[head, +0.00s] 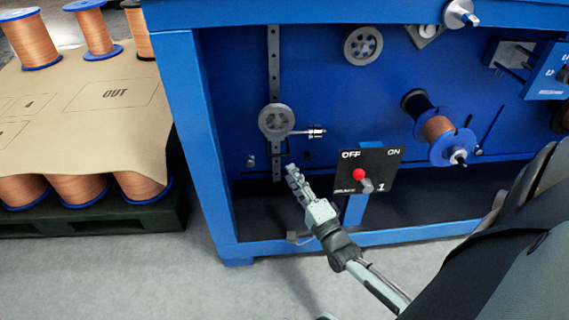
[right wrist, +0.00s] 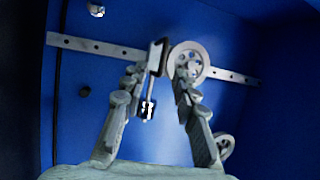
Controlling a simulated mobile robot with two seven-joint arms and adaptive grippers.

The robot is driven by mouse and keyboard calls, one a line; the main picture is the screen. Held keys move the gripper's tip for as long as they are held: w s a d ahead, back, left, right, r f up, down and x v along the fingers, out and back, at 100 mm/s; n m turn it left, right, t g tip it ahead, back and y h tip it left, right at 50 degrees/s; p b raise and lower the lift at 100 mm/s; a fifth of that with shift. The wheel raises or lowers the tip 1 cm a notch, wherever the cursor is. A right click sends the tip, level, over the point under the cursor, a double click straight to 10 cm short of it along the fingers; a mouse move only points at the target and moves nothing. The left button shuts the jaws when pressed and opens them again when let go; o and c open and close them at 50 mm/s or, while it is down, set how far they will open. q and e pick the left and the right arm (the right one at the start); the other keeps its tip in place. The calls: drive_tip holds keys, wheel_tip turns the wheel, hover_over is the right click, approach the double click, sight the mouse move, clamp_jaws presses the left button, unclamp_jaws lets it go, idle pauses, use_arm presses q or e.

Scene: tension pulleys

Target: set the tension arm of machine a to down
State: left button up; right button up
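The blue machine (head: 190,90) fills the middle of the head view; no letter A on it is readable. A vertical perforated metal bar (head: 274,60) carries a grey pulley (head: 276,120), with a shiny knob (head: 308,132) sticking out to its right. This looks like the tension arm. My right gripper (head: 293,175) is just below the pulley and knob, apparently in front of the panel. In the right wrist view, the open fingers (right wrist: 158,75) frame the shiny knob (right wrist: 148,110) and part of the pulley (right wrist: 188,60); contact cannot be told. My left gripper is not in view.
A switch box (head: 366,172) with a red button stands close right of my right gripper. A copper spool (head: 438,130) sits further right. A pallet with spools and cardboard (head: 120,110) is at the left. Grey floor (head: 200,280) lies free in front.

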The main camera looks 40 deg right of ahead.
drive_tip(key=v, duration=0.3)
drive_tip(key=shift+s+a, duration=0.1)
drive_tip(key=shift+s, duration=0.3)
